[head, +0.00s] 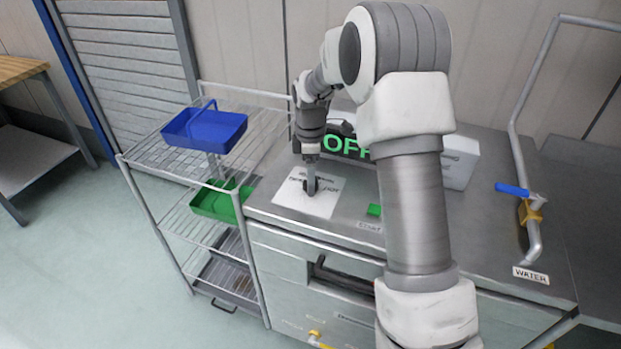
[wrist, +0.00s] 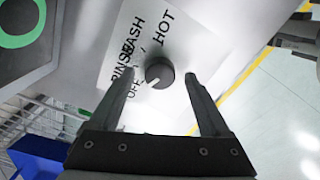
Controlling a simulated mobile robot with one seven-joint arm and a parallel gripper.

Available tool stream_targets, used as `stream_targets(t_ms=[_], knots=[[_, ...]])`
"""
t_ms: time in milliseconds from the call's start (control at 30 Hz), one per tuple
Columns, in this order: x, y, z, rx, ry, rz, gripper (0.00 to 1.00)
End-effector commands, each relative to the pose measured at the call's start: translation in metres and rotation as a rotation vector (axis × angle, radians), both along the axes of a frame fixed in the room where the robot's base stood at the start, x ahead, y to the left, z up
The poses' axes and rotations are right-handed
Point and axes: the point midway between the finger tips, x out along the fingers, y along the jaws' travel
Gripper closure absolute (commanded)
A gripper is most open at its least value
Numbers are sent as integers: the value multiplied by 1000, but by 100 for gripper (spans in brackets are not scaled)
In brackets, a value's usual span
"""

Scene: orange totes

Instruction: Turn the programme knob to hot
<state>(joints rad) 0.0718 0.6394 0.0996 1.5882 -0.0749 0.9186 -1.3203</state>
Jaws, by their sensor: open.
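The programme knob (wrist: 159,72) is a small dark round knob with a white pointer mark, on a white label plate (wrist: 120,40) printed with OFF, RINSE, WASH and HOT. In the wrist view the pointer is on the lower-left side of the knob, towards the OFF word, and HOT is at the upper right. My gripper (wrist: 158,80) is open, with one finger on each side of the knob and gaps visible. In the head view my gripper (head: 311,185) points down over the label plate (head: 322,205) and mostly hides the knob.
A display reading OFF (head: 345,143) stands behind the plate. A green button (head: 374,210) is to the right. A water pipe with a blue-handled valve (head: 512,189) stands further right. A wire rack (head: 150,160) with a blue tray (head: 225,135) and green tray (head: 205,204) is left.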

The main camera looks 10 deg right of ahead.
Motion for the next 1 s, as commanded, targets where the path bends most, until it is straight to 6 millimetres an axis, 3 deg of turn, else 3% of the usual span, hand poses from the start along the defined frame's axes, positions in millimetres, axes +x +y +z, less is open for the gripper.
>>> stream_targets(t_ms=[367, 800, 1000], knots=[[0, 0, -5, 0, -1, 0, 21], [0, 0, -5, 0, -1, 0, 100], [0, 0, -5, 0, -1, -8, 100]])
